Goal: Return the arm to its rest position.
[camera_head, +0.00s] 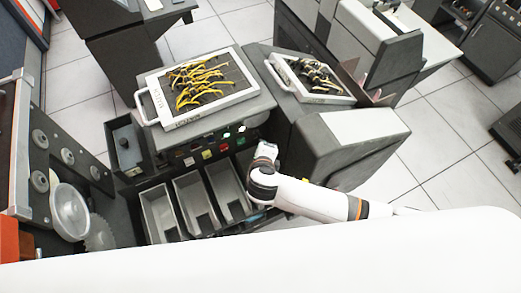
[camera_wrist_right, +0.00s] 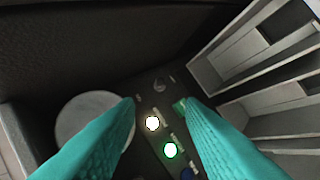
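My right arm (camera_head: 315,198) reaches in from the right in the head view, its wrist near the front of a dark machine with a button panel. In the right wrist view my right gripper (camera_wrist_right: 157,102) has two teal fingers spread apart with nothing between them. Beyond them is the button panel, with a lit white button (camera_wrist_right: 152,124) and a lit green button (camera_wrist_right: 170,150). I cannot tell whether a fingertip touches the panel. My left gripper is not in view.
A white-framed panel with yellow wires (camera_head: 152,103) lies on the machine top, and a smaller wired panel (camera_head: 288,76) lies to its right. Grey open bins (camera_head: 160,212) sit below the buttons. A clear bowl (camera_head: 70,208) is at the left. Tiled floor (camera_head: 455,150) is free at the right.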

